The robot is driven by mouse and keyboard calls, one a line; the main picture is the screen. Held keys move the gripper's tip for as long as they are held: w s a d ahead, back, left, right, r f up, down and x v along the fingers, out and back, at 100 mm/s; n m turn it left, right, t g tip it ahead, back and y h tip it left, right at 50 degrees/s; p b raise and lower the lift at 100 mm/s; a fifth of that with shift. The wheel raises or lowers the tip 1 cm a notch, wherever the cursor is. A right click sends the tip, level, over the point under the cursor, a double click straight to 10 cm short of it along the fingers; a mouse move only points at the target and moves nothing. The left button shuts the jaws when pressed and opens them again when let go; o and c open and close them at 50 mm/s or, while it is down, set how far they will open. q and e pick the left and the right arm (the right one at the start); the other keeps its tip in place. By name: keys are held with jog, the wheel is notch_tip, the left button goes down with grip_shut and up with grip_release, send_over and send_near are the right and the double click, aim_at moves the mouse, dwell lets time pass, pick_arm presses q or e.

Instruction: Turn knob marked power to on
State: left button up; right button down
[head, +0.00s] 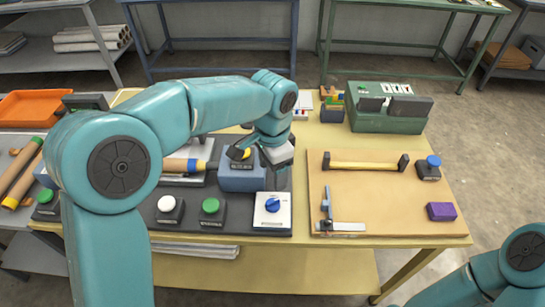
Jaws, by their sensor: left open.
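A blue knob (272,205) sits on a white plate (271,221) at the front right of the dark panel (240,224). Its pointer is turned at a slant, and the marking is too small to read. Another blue knob (433,160) tops a small black box at the right of the board. My left gripper (258,157) is open above a blue-grey box (242,181) with a yellow part on top, behind the white plate. It is apart from the blue knob on the plate. My right gripper is out of view; only part of that arm shows at the lower right.
A green button (210,205) and a white button (167,204) stand left of the plate. A wooden board (380,190) at right holds a yellow-handled bar, a metal square and a purple block (441,211). A green box (388,118) stands behind it.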

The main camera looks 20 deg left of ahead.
pick_arm(q)
notch_tip(320, 180, up, 4)
jog(key=shift+r, duration=0.2)
jog(key=shift+s, duration=0.15)
dwell(0.4)
